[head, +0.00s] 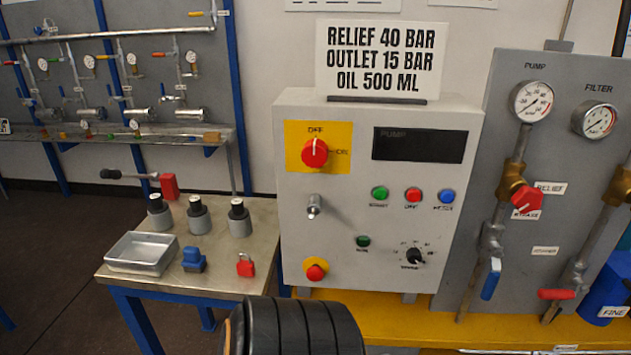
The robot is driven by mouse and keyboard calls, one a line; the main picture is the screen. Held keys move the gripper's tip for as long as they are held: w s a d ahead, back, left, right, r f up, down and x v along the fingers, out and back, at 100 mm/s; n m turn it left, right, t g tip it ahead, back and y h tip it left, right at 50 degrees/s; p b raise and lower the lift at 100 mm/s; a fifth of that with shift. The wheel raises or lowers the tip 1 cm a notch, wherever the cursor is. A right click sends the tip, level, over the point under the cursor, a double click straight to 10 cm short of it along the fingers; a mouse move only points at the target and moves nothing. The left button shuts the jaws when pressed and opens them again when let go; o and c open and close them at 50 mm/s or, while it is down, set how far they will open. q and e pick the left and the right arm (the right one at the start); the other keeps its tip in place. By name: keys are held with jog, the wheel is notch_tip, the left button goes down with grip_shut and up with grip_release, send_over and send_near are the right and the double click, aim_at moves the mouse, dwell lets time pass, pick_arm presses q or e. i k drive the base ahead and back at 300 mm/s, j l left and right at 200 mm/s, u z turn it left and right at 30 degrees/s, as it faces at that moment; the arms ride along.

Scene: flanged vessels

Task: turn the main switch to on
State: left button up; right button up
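The main switch (315,154) is a red rotary knob on a yellow plate (338,133), at the upper left of the grey control box (290,230). Its pointer mark points up, towards the lettering above it that reads OFF. A second label sits to the right of the knob, too small to read surely. Nothing covers the switch. Neither of my grippers shows in the head view.
Below the switch are a metal key-like stub (314,205), a red knob on yellow (315,269) and coloured buttons (412,195). A dark display (419,145) is at upper right. A side table (215,275) holds a metal tray (143,252), a red padlock (245,265) and several grey bottles.

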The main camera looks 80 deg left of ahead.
aim_at(314, 152)
jog(key=u, duration=2.2)
